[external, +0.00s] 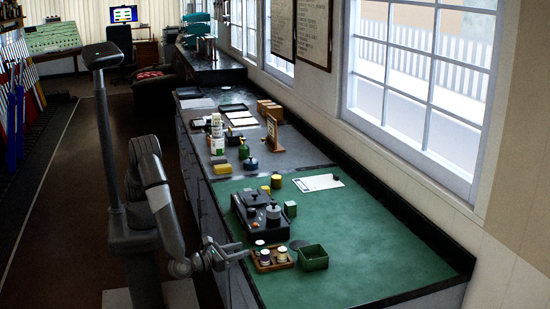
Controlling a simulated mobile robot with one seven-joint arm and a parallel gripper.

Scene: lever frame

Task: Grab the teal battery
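No thing in the external view is clearly a teal battery at this size. A small green block (290,209) stands on the green mat, right of a dark device with knobs (247,208); I cannot tell whether it is the battery. A blue-green piece (250,164) sits farther back on the grey counter and is too small to make out. My gripper (242,253) is at the counter's near left edge, just left of a small wooden tray (262,268). Its two fingers are apart with nothing visible between them.
The wooden tray holds small jars with light lids. A green open box (313,257) stands right of it. Yellow cylinders (276,181) and a white sheet (318,182) lie behind. The mat's front right (390,255) is clear. A windowed wall bounds the right.

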